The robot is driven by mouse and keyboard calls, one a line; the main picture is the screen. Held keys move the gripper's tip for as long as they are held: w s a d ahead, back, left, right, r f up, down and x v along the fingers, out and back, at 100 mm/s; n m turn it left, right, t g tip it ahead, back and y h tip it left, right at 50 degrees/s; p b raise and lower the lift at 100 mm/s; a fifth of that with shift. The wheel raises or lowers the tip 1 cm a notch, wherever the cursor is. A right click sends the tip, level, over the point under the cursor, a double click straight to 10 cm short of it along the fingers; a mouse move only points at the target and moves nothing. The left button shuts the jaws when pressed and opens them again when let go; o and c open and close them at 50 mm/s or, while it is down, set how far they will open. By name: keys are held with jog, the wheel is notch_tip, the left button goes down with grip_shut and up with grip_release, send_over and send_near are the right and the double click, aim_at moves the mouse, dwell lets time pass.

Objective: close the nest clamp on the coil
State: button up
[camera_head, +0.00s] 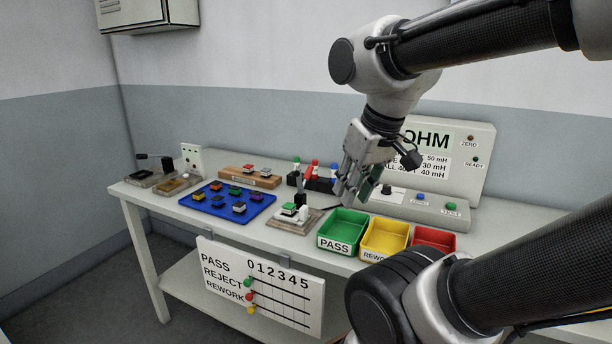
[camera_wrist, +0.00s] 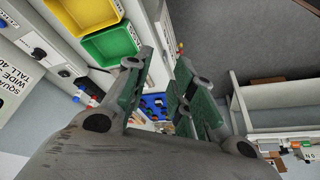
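The nest (camera_head: 292,222) is a small fixture on a wooden base at the middle of the bench, left of the green PASS bin. A coil (camera_head: 289,209) with a green top sits in it. The clamp's dark lever (camera_head: 299,188) stands roughly upright behind the coil, so the clamp looks open. My gripper (camera_head: 349,198) hangs above the bench to the right of the nest, apart from the lever. In the wrist view my gripper's green-padded fingers (camera_wrist: 163,92) are spread with nothing held between them. The nest is not clear in the wrist view.
Right of the nest stand the green PASS bin (camera_head: 341,238), yellow REWORK bin (camera_head: 386,239) and red bin (camera_head: 434,238). The OHM meter (camera_head: 446,160) is behind. A blue tray (camera_head: 213,206) of coils lies left. Upright red and green-topped pieces (camera_head: 314,176) stand behind the nest.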

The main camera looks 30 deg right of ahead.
jog(key=shift+w+a+f+m, duration=0.15)
jog(key=shift+w+a+m, duration=0.05)
jog(key=shift+w+m, duration=0.1)
grip_shut()
jog(key=w+d+f+m+t+y, duration=0.1)
jog(key=w+d+f+m+y, duration=0.15)
jog(key=w+m, duration=0.6)
jog(key=w+d+f+m+t+y, duration=0.1)
jog(key=w+f+m+y, duration=0.35)
jog(key=w, duration=0.65)
jog(key=w+d+f+m+t+h, duration=0.1)
jog(key=w+d+f+m+t, duration=0.1)
jog(key=d, duration=0.4)
jog(key=w+d+f+m+t+h, duration=0.1)
jog(key=w+d+f+m+t, duration=0.1)
jog(key=w+d+f+m, duration=0.2)
jog(key=w+d+f+m+t+h, duration=0.1)
jog(key=w+d+m, duration=0.3)
jog(key=d, duration=0.6)
jog(key=shift+w+f+m+t+h, duration=0.4)
jog(key=shift+f+m+t, duration=0.3)
jog(key=shift+f+m, duration=0.15)
